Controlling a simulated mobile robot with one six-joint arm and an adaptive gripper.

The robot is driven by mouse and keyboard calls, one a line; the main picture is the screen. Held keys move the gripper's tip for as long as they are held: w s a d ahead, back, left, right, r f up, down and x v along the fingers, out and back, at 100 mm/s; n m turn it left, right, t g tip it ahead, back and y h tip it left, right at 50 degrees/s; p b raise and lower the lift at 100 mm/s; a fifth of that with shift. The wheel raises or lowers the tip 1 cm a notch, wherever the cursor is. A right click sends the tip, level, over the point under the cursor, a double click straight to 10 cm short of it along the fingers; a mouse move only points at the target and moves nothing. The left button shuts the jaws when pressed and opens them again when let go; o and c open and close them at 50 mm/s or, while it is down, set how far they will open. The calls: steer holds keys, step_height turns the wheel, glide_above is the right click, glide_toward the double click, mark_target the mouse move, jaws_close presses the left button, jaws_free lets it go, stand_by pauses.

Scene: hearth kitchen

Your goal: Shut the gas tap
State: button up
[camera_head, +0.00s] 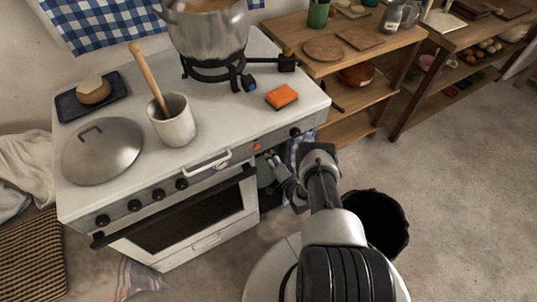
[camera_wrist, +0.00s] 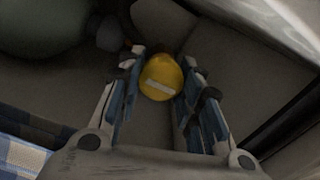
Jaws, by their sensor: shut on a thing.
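A yellow tap knob (camera_wrist: 160,78) with a pale bar across its face shows in the wrist view. My gripper (camera_wrist: 163,60) has one finger on each side of it and is shut on it. A dull green rounded body, apparently a gas bottle (camera_wrist: 45,25), lies at the upper left of that view. In the head view, my gripper (camera_head: 273,162) reaches into the dark space at the right end of the stove (camera_head: 185,215). Part of the green bottle (camera_head: 264,174) shows beside it there. The knob is hidden in the head view.
A black bin (camera_head: 397,222) stands on the floor right of my arm. Wooden shelves (camera_head: 375,65) stand behind. The stove top holds a pot (camera_head: 208,32), an orange sponge (camera_head: 282,97), a mortar (camera_head: 173,122) and a lid (camera_head: 103,152). Blue checked cloth (camera_wrist: 22,153) hangs close by.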

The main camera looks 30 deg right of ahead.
steer(key=o, duration=1.1)
steer(key=s, duration=1.2)
steer(key=shift+d, duration=0.15)
